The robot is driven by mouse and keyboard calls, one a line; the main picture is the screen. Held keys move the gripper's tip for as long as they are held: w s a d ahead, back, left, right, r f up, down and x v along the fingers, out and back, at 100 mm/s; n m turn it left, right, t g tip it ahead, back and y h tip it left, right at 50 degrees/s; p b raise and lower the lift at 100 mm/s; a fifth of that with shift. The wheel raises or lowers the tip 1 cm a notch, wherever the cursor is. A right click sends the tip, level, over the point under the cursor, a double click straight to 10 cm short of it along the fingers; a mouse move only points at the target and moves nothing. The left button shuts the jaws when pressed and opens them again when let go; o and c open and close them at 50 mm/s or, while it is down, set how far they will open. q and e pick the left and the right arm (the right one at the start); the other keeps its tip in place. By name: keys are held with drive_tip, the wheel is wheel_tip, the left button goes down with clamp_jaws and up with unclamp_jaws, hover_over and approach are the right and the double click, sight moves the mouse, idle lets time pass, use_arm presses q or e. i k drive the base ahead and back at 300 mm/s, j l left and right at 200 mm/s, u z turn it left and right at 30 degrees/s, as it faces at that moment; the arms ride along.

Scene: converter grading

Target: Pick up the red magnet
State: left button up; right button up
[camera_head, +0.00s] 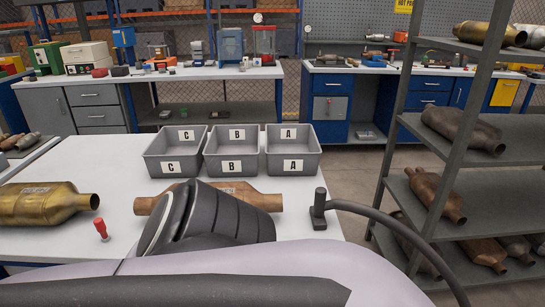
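The red magnet (101,230) is a small red piece with a knob-like top. It stands on the white table (75,160) at the left front, just right of a brass-coloured converter (45,204). Nothing is touching it that I can see. Parts of my own body, pale lavender and black, fill the bottom middle of the view and hide the table's front. Neither gripper's fingers show, so where they are relative to the magnet is hidden.
A brown converter (262,198) lies mid-table, partly hidden by my dark ribbed part. Grey bins C (172,167), B (231,167) and A (293,166) stand behind it. A black cabled tool (319,211) is at the right edge. Shelving (490,133) stands right.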

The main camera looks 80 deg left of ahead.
sight(100, 224)
drive_tip(key=u, duration=3.8)
drive_tip(key=k+l+z, duration=0.1)
drive_tip(key=z, duration=0.25)
drive_tip(key=l, duration=0.1)
